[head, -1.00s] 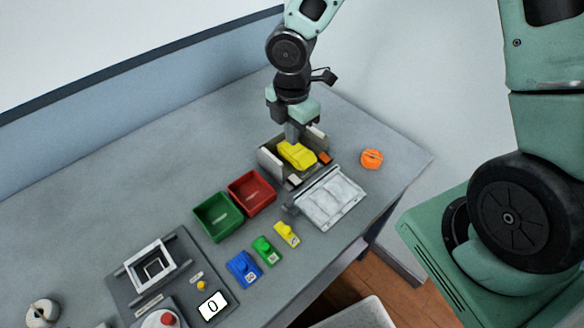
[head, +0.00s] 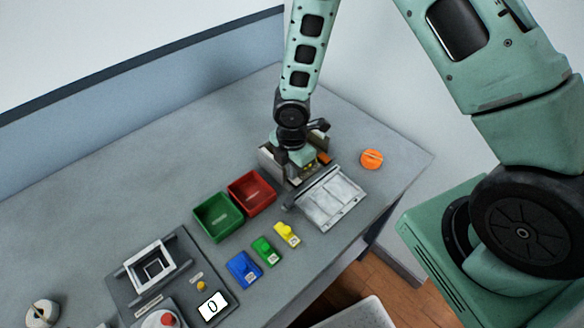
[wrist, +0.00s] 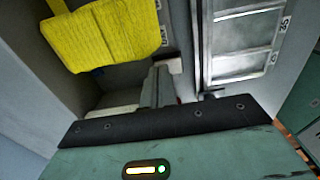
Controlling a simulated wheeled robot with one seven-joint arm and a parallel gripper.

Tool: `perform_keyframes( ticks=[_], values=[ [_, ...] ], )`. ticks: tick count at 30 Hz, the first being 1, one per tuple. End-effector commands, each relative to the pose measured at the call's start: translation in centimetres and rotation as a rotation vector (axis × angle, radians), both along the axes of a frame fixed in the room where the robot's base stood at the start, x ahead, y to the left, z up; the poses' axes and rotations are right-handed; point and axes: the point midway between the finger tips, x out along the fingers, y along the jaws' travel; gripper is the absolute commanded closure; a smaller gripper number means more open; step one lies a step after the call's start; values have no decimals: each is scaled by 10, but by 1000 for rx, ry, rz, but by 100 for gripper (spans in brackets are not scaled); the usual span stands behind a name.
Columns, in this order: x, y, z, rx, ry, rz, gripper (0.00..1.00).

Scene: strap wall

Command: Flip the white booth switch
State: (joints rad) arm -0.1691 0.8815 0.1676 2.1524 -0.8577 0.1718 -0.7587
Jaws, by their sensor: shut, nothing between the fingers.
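The open grey booth box (head: 268,160) stands at the back right of the bench, its lid (head: 333,199) folded open toward the front. My gripper (wrist: 159,84) is shut and empty, pointing down inside the box. In the head view my wrist hides the fingers and most of the box's inside. A yellow ribbed block (wrist: 112,32) lies in the box, beside my fingers at the upper left of the wrist view. I cannot make out the white switch for certain; a small pale piece shows near my fingertips, but I cannot tell what it is.
An orange round object (head: 371,159) sits right of the box. Red (head: 268,205) and green (head: 216,234) bins stand to its left. Blue (head: 243,268), green (head: 266,250) and yellow (head: 287,234) small blocks lie in front. The back left of the bench is clear.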

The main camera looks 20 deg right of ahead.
Motion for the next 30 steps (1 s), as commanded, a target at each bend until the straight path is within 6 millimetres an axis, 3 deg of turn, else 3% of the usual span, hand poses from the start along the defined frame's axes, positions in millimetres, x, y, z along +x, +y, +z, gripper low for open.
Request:
perform_keyframes(
  ticks=[17,30],
  values=[
    [1,0,-2,-9,22,1,100],
    [-13,-5,3,-9,22,2,100]
  ],
)
